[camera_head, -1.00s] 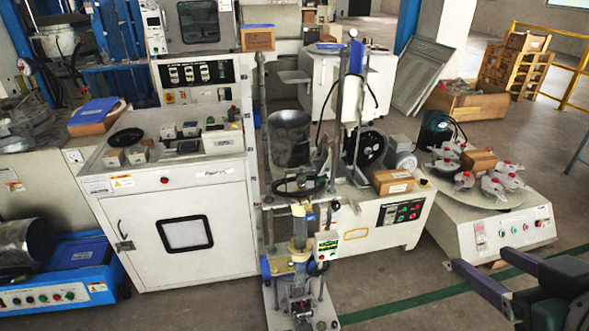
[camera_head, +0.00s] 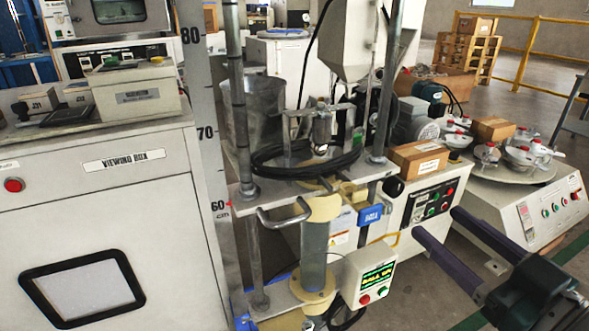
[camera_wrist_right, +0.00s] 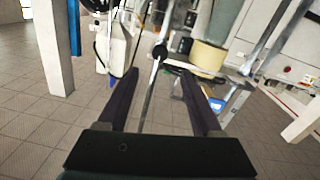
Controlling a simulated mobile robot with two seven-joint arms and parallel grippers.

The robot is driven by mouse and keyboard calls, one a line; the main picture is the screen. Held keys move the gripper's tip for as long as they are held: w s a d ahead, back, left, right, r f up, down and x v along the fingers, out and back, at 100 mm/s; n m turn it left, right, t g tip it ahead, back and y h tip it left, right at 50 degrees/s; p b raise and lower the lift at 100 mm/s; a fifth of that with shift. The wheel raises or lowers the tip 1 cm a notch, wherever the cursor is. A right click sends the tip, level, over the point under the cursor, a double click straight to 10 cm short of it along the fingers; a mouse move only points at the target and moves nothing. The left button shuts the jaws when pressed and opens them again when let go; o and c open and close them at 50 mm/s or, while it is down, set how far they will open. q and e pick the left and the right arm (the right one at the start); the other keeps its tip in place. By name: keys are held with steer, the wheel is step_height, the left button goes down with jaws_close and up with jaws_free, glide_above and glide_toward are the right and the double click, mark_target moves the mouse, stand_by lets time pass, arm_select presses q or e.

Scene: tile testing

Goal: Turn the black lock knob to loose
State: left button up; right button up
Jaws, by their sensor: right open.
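A round black knob (camera_head: 394,186), which looks like the lock knob, sits at the right end of the metal plate of the tall test stand (camera_head: 345,176). My right gripper (camera_head: 438,224) reaches in from the lower right. Its two dark fingers are spread and empty, pointing toward the stand, apart from the knob and to its lower right in the picture. The wrist view also shows the open right gripper (camera_wrist_right: 158,74), with a metal rod beyond the gap between its fingers. My left gripper is not in view.
The white viewing box (camera_head: 110,225) fills the left. A small control box (camera_head: 365,280) with a green display hangs low on the stand. A cardboard box (camera_head: 419,158) and a button panel (camera_head: 433,201) lie behind the gripper. A round sample table (camera_head: 520,190) stands at right.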

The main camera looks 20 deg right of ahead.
mark_target(397, 191)
steer(key=w+b, duration=0.2)
steer(key=w, duration=0.7)
steer(key=shift+w+a+f, duration=0.1)
steer(key=shift+w+a, duration=0.05)
steer(key=shift+w, duration=0.05)
jaws_close()
stand_by(0.3)
